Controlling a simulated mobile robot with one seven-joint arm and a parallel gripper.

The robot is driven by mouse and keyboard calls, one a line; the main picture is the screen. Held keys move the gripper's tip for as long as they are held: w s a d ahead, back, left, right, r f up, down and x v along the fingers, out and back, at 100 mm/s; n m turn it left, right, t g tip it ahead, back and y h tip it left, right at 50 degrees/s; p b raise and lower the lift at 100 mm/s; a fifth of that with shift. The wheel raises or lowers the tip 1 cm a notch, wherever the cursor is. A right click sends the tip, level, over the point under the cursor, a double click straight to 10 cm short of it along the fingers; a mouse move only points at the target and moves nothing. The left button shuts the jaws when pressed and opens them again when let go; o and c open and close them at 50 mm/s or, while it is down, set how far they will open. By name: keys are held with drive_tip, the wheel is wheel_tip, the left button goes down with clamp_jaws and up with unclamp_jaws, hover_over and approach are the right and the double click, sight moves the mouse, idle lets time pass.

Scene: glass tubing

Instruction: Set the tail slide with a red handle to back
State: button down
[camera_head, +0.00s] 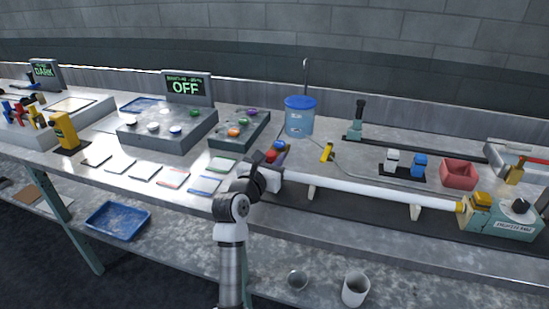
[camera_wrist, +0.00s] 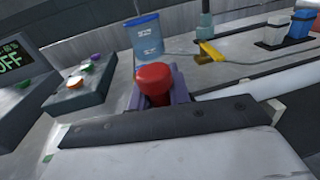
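The tail slide's red handle (camera_head: 270,156) shows at the left end of the long white tube, just beyond my gripper (camera_head: 260,172). The dark edge and pale body of my gripper fill the bottom of that view and hide the handle's lower front.
A blue-lidded container (camera_head: 300,117) stands behind the handle. A white tube (camera_head: 365,189) runs right to a green machine (camera_head: 500,217). A button box (camera_head: 238,131) is to the left. A yellow piece (camera_head: 327,152), a red bin (camera_head: 459,173) and several coloured cards lie around.

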drive_tip(key=shift+r, duration=0.2)
drive_tip(key=a, duration=0.1)
drive_tip(key=w+a, duration=0.1)
drive_tip(key=a, duration=0.1)
drive_tip(key=shift+a+r, duration=0.1)
drive_tip(key=c, duration=1.3)
unclamp_jaws()
drive_tip(key=shift+r, duration=0.1)
drive_tip(key=shift+f, duration=0.2)
drive_tip(key=b+v, duration=0.3)
drive_tip(key=v, duration=1)
drive_tip(key=shift+s+a, duration=0.1)
drive_tip(key=shift+s, duration=0.3)
